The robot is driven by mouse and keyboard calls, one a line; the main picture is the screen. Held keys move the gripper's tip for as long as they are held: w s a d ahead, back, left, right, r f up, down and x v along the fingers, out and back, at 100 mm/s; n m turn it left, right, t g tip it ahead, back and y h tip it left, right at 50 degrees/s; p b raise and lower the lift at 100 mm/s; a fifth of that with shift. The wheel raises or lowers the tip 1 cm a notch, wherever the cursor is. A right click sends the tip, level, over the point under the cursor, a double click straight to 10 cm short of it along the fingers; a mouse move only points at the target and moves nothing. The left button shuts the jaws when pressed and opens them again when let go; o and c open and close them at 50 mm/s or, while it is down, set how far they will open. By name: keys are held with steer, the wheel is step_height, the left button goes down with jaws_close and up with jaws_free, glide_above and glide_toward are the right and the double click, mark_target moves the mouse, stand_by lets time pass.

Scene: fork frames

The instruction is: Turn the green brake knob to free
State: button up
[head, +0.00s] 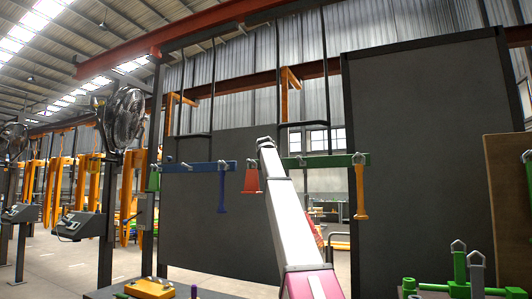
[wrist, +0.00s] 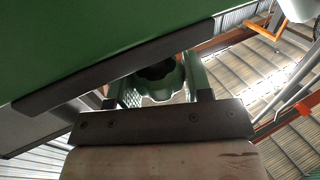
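In the wrist view, a pale green lobed knob (wrist: 162,84) with a dark middle shows beyond the dark screwed bar of my gripper (wrist: 161,78). The two green mesh finger pads stand apart, one on each side of the knob in the picture. My gripper looks open, and I cannot tell whether either finger touches the knob. In the head view I cannot pick out the knob or my fingers clearly.
In the wrist view, a large green panel (wrist: 90,40) with a dark edge strip lies close on the upper left. Green fittings (head: 460,270) stand at lower right.

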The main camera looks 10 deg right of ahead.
steer(key=shift+m+h, duration=0.5)
steer(key=shift+h, duration=0.3)
steer(key=shift+c, duration=0.2)
steer(key=m+g+h, duration=0.1)
steer(key=h, duration=0.1)
steer(key=m+g+h, duration=0.1)
steer(key=m+h, duration=0.1)
steer(key=shift+w+a+g+h, duration=0.1)
steer(key=shift+g+h, duration=0.3)
steer(key=shift+m+g+h, duration=1.6)
steer(key=shift+m+h, duration=0.1)
steer(key=o, duration=0.9)
steer(key=v, duration=1.1)
